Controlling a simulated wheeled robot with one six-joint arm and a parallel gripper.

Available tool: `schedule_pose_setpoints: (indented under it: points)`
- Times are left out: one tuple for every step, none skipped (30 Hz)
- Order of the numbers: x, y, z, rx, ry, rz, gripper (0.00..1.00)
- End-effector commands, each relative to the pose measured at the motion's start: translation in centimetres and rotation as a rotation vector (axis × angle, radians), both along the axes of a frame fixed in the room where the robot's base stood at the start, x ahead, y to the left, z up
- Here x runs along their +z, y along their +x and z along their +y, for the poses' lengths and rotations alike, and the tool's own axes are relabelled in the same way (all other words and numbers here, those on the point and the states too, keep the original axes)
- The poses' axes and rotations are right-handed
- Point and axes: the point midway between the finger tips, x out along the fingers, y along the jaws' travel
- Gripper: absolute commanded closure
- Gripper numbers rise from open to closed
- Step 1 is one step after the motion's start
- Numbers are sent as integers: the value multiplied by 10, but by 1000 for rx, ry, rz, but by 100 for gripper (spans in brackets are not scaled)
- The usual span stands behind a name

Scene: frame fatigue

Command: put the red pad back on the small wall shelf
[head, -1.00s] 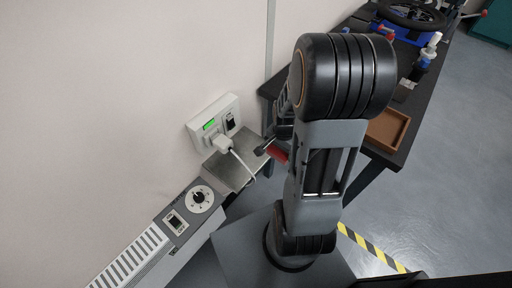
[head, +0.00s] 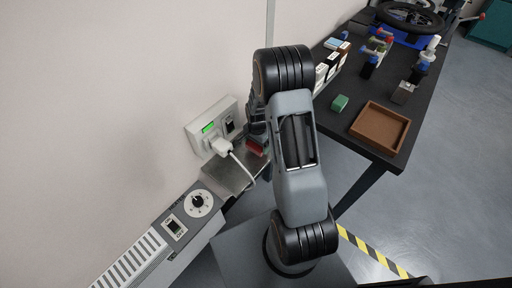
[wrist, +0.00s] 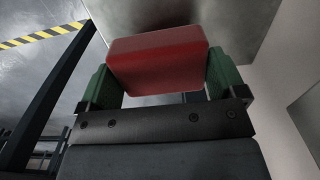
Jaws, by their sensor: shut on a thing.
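The red pad (wrist: 158,62) is held between the green fingertips of my gripper (wrist: 161,78) in the wrist view. In the head view a bit of the red pad (head: 256,147) shows beside my arm, close to the wall, near the far right end of the small wall shelf. The small wall shelf (head: 226,174) is a grey metal plate below the white socket box. Its visible top is bare apart from a white cable crossing over it. My arm hides most of the gripper in the head view. I cannot tell whether the pad touches the shelf.
A white socket box (head: 215,125) with a plug (head: 221,147) and looping cable sits just above the shelf. A grey heater (head: 160,238) is at the lower left. A dark workbench (head: 345,83) at the right holds a brown tray (head: 379,128), a green block (head: 340,103) and several other items.

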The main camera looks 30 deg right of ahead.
Motion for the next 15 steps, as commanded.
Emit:
schedule_pose_setpoints:
  points:
    - [-8,5,1,2,0,2,29]
    - [-12,4,1,1,1,5,29]
    - [-18,3,1,0,1,5,29]
    - [-21,3,1,0,1,4,29]
    - [-24,3,1,0,1,4,29]
    - [-27,4,1,0,1,4,29]
    - [-29,4,1,0,1,3,29]
    - [-30,4,1,0,0,1,29]
    - [-31,4,1,0,0,1,29]
    - [-32,4,1,0,0,0,29]
    - [-32,4,1,0,0,0,29]
    - [-33,4,1,0,0,0,29]
    - [-33,4,1,0,0,0,29]
    - [-33,4,1,0,0,1,29]
    - [-33,4,1,0,0,1,29]
